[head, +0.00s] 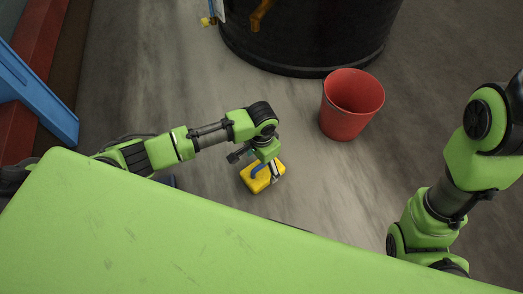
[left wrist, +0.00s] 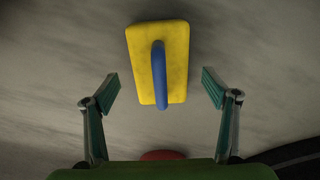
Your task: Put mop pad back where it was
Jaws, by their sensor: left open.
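The mop pad appears to be the yellow block (head: 250,183) with a blue handle, lying on the grey floor in the head view. It also shows in the left wrist view as a yellow slab (left wrist: 175,50) with its blue handle running lengthwise. My left gripper (head: 266,170) is over the pad and partly hides it. In the left wrist view the gripper's fingers (left wrist: 162,88) are spread wide, one on each side of the pad, with gaps on both sides. They hold nothing. My right arm is at the right of the head view; its gripper is not visible.
A red bucket (head: 345,120) stands on the floor right of the pad. A large black round tank (head: 290,40) stands behind it. A blue beam (head: 35,95) and a red structure (head: 48,30) are at the far left. The floor around the pad is mostly clear.

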